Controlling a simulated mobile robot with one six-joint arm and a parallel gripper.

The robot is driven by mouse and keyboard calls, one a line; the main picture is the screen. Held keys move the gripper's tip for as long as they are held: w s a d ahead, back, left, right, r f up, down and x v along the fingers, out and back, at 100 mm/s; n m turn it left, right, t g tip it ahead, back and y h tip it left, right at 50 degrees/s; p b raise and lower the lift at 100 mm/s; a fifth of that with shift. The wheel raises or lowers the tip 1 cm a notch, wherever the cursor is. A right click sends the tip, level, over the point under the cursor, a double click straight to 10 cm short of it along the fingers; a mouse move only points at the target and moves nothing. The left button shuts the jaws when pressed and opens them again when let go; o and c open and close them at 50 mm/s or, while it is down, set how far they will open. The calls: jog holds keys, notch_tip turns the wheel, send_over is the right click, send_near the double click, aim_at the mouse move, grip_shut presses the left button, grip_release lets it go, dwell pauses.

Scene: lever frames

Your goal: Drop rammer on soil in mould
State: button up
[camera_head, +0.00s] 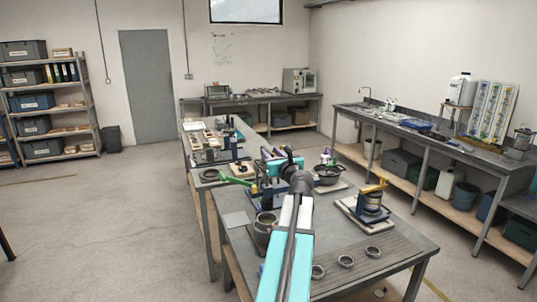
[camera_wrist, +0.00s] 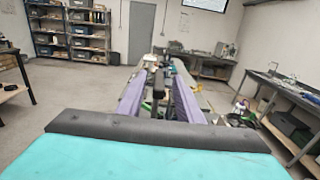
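In the wrist view, my gripper (camera_wrist: 160,68) has two long purple fingers, set apart, pointing away over the bench. A dark upright piece (camera_wrist: 158,92) shows between them; I cannot tell whether it is touched or lies beyond. In the head view, my white and teal arm reaches over the near bench and hides part of it. A grey cylindrical vessel (camera_head: 264,228), possibly the mould, stands left of the arm. Its soil cannot be made out. A device with a green handle (camera_head: 236,176) stands behind it. I cannot identify the rammer with certainty.
A blue-based device with a yellow handle (camera_head: 372,206) stands on a board to the right. Several metal rings (camera_head: 345,262) lie at the bench front. A dark pan (camera_head: 328,175) sits behind. Open floor (camera_head: 100,235) lies left; a side bench (camera_head: 440,140) stands right.

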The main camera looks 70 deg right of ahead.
jog(key=b+v, duration=0.2)
jog(key=v, duration=0.7)
jog(key=shift+a, duration=0.15)
jog(key=shift+s+r, duration=0.1)
dwell(0.4)
